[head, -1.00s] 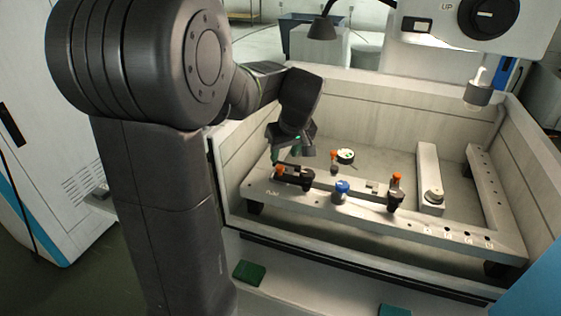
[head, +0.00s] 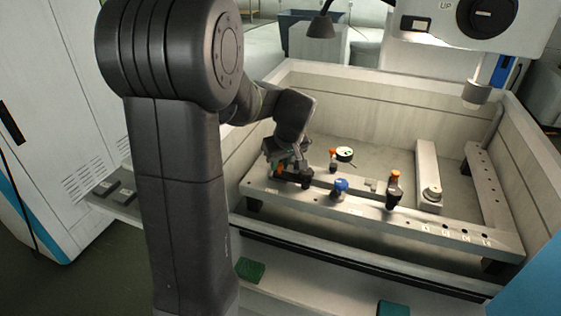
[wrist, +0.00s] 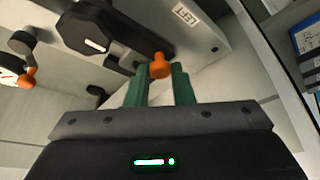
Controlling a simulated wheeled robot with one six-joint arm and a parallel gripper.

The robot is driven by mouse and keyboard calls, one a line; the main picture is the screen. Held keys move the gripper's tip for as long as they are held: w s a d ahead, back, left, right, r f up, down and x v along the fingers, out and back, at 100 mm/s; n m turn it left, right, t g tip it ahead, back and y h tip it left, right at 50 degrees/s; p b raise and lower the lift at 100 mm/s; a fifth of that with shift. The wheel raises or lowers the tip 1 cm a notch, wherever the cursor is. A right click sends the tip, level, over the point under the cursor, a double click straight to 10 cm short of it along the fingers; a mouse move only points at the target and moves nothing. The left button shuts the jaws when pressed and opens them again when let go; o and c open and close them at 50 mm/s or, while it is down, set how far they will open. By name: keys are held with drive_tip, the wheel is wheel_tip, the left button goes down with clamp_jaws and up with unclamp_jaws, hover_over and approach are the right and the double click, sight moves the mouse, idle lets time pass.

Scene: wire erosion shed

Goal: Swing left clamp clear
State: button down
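The left clamp (wrist: 105,32) is a dark bar with an orange knob (wrist: 160,66) at its end. In the wrist view it lies across the pale rail (wrist: 196,42), beside a label reading LEFT. My gripper (wrist: 160,80) has its two green fingers on either side of the knob, with no clear gap; it looks shut on the knob. In the head view my gripper (head: 283,170) is low over the left end of the front rail and hides much of the left clamp (head: 305,178). Another clamp with an orange top (head: 393,188) stands upright further right.
A blue-topped part (head: 340,187) sits on the rail between the clamps. The tank's walls (head: 390,98) enclose the fixture. A machine head (head: 470,22) hangs above right.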

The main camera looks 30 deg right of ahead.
drive_tip(key=shift+w, duration=0.1)
drive_tip(key=d+m+h, duration=0.1)
drive_tip(key=m, duration=0.1)
drive_tip(key=w+d+m, duration=0.1)
drive_tip(key=m, duration=0.1)
drive_tip(key=shift+w+d+m+g+h+b, duration=0.2)
drive_tip(key=shift+m+g+h+b, duration=0.1)
drive_tip(key=shift+h+b, duration=0.1)
drive_tip(key=d+m, duration=0.1)
drive_tip(key=m, duration=0.1)
drive_tip(key=d+m+g+h+b, duration=0.1)
drive_tip(key=d+m, duration=0.1)
drive_tip(key=shift+w+f+m, duration=0.1)
drive_tip(key=shift+w+m, duration=0.1)
drive_tip(key=shift+m, duration=0.1)
drive_tip(key=d+m+b, duration=0.1)
drive_tip(key=m, duration=0.1)
drive_tip(key=d+m+g+h+b, duration=0.1)
drive_tip(key=m, duration=0.1)
drive_tip(key=shift+s+d+g, duration=0.3)
drive_tip(key=shift+s+d, duration=0.05)
drive_tip(key=shift+s+d+m+g+b, duration=0.3)
drive_tip(key=shift+d+m+b, duration=0.05)
drive_tip(key=shift+m, duration=0.5)
drive_tip(key=shift+s+d+m+g+b, duration=0.3)
drive_tip(key=shift+d+m, duration=0.1)
drive_tip(key=shift+m, duration=0.4)
drive_tip(key=shift+s+d+m+g+b, duration=0.25)
drive_tip(key=shift+d+m+g+b, duration=0.1)
drive_tip(key=shift+m, duration=0.5)
